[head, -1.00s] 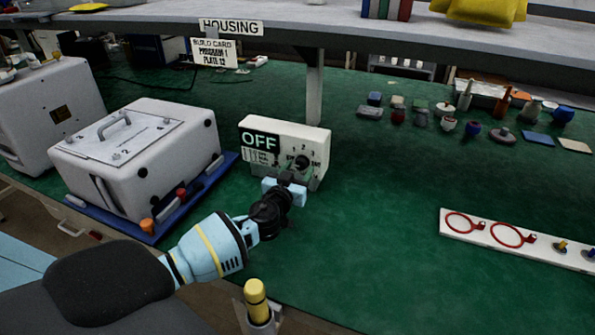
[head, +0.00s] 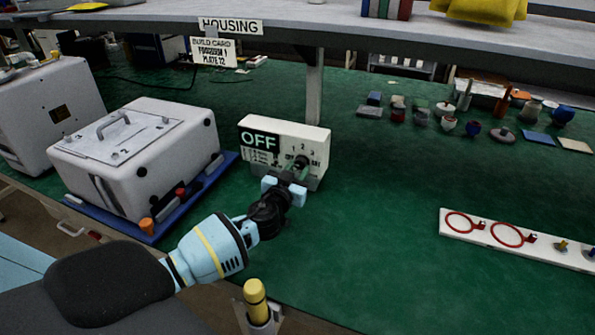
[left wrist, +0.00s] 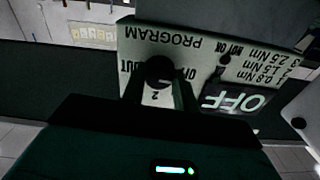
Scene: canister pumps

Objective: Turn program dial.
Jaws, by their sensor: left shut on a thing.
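The control box (head: 318,140) is a pale unit on the green bench, with a dark OFF display (head: 259,141) at its upper left. Its black program dial (head: 301,161) sits right of the display, with numbers around it. In the left wrist view the dial (left wrist: 160,70) shows upside down under the word PROGRAM, between the dark fingers. My left gripper (head: 288,180) reaches the box front from below and is shut on the dial. The fingers partly hide the lower dial markings. My right gripper is not in view.
A white lidded housing (head: 135,150) on a blue base stands left of the box. A build card (head: 214,52) hangs from the shelf above. Small parts lie at the back right. A white strip with red rings (head: 520,238) lies at right. The bench between is clear.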

